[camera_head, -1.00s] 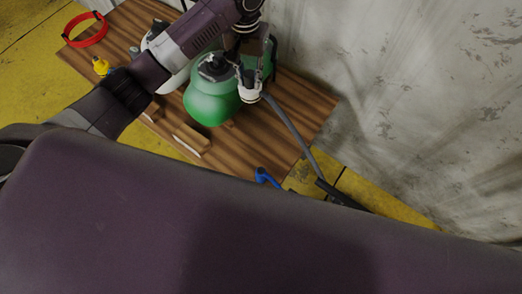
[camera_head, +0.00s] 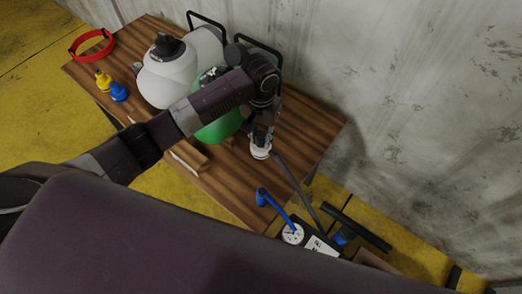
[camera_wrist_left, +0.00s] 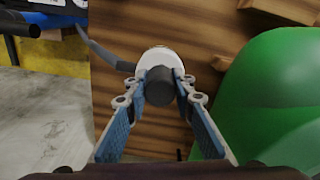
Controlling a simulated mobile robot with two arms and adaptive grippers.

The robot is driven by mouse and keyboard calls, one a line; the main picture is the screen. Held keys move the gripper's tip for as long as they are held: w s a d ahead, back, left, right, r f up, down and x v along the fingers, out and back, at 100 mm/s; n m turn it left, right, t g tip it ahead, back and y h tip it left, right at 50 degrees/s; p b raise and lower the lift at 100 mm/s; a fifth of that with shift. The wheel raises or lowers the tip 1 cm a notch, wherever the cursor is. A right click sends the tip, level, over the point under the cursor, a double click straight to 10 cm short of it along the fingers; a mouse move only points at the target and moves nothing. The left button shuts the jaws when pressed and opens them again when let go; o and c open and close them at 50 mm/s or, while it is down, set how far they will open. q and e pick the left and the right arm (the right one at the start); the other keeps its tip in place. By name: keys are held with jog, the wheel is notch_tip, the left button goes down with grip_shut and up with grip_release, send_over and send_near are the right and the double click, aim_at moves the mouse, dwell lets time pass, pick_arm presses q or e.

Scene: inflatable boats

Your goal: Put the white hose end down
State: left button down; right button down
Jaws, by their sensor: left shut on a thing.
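The white hose end (camera_head: 260,153) is a short white fitting with a dark stub (camera_wrist_left: 159,86) and a grey hose (camera_head: 295,182) running from it. My left gripper (camera_head: 262,138) is shut on it, with blue-padded fingers (camera_wrist_left: 160,90) on both sides of the stub in the left wrist view. The hose end is over the right part of the wooden table (camera_head: 305,125), close to its top; I cannot tell whether it touches. The green bottle (camera_head: 218,128) stands just left of the gripper, partly hidden by my arm. My right gripper is not in view.
A white bottle (camera_head: 168,78), yellow (camera_head: 102,79) and blue (camera_head: 118,92) caps and a red ring (camera_head: 92,45) are at the left. A wooden block (camera_head: 190,155) lies near the front edge.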

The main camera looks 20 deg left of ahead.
pick_arm(q)
notch_tip(320, 180, down, 8)
jog(key=shift+r, duration=0.25)
jog(key=c, duration=1.6)
grip_release()
jog(key=shift+f, duration=0.15)
notch_tip(320, 180, up, 12)
jog(key=shift+r, duration=0.2)
